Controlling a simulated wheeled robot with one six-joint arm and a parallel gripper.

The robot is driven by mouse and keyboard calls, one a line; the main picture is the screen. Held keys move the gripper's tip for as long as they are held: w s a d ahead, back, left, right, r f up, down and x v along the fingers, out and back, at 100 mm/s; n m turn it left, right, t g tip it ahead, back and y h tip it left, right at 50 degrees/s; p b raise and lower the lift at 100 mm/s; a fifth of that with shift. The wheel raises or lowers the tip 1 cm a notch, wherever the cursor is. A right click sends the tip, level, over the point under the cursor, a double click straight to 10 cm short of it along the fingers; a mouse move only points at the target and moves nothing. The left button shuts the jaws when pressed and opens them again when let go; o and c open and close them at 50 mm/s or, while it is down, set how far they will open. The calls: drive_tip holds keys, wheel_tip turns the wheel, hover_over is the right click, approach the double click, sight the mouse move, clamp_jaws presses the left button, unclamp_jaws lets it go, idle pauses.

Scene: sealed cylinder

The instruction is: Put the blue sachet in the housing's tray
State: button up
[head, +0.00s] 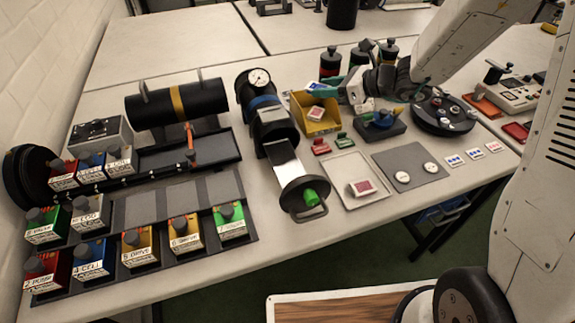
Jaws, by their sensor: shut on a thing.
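The black housing (270,125) with a round gauge lies on the table at the picture's middle. Its pale tray (285,160) is slid out of the open front end, behind a round end plate (303,205) with a green part. The tray looks empty. My gripper (320,90) is over the yellow bin (322,128), behind and to the right of the tray. It is shut on a small white and blue sachet (312,84), partly hidden by the teal fingers. A red-marked sachet (316,113) lies in the bin.
A light tray (340,172) with a red sachet (362,187) lies right of the housing tray. A grey mat (410,172) holds two white discs. Dark bottles (331,62) stand behind my gripper. Labelled boxes (138,245) and a black cylinder (175,106) fill the left side.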

sight(275, 171)
drive_tip(key=s+a+n+g+y, duration=0.1)
drive_tip(key=s+a+n+g, duration=0.35)
drive_tip(key=s, duration=0.25)
drive_tip(key=s+a+n+g+y, duration=0.1)
drive_tip(key=s+a+n+g, duration=0.35)
drive_tip(key=s+g, duration=0.2)
drive_tip(key=shift+n, duration=0.3)
drive_tip(key=f, duration=0.2)
drive_tip(key=s+f, duration=0.1)
drive_tip(key=f, duration=0.2)
drive_tip(key=shift+d+f, duration=0.1)
drive_tip(key=shift+f, duration=2.5)
drive_tip(key=o, duration=0.9)
drive_tip(key=shift+h, duration=0.3)
drive_tip(key=shift+o, duration=0.2)
